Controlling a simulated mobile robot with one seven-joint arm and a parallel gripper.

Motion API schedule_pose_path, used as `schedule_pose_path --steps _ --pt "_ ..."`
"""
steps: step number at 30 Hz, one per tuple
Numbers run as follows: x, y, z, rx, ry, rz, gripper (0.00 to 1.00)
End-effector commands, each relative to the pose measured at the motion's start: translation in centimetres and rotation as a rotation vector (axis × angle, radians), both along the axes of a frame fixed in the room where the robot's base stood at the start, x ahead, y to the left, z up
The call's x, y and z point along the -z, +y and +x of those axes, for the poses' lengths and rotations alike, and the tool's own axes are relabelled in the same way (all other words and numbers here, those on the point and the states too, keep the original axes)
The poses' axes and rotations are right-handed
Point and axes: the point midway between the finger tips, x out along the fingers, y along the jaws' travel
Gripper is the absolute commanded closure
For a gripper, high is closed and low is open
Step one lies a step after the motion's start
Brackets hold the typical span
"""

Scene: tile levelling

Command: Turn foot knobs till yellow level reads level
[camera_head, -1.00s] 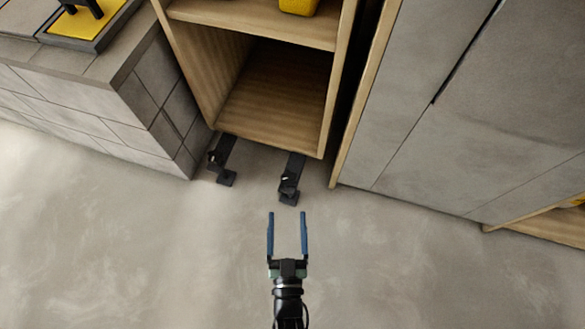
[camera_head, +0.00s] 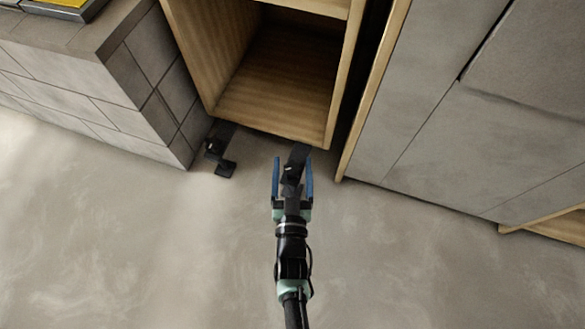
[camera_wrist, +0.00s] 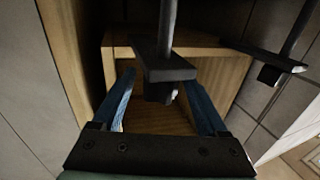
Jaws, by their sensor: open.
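The wooden cabinet (camera_head: 330,142) stands on dark feet at its front edge. The left foot (camera_head: 222,150) is apart from my gripper. My gripper (camera_head: 292,162) is open, low at the right foot (camera_head: 297,158), with one blue finger on each side of it. In the wrist view, the dark knob part of the right foot (camera_wrist: 163,68) shows between and beyond the open blue fingers (camera_wrist: 160,85). I cannot tell whether either finger touches it. The other foot (camera_wrist: 262,58) shows at the right there. No yellow level can be made out now.
A grey tiled block (camera_head: 125,110) stands close to the left of the cabinet. A grey panelled unit (camera_head: 440,130) stands to the right, past a narrow dark gap. A tray with something yellow (camera_head: 65,3) lies on the block. The floor (camera_head: 150,250) in front is clear.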

Motion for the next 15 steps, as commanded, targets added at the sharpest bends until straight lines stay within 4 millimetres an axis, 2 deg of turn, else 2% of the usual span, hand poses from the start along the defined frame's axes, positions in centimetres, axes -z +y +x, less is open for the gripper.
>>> schedule_pose_path --steps 7,15 --pt "-0.06 0.01 0.08 0.000 0.000 0.000 0.24" --pt "-0.04 0.01 0.05 0.000 0.000 0.000 0.73"
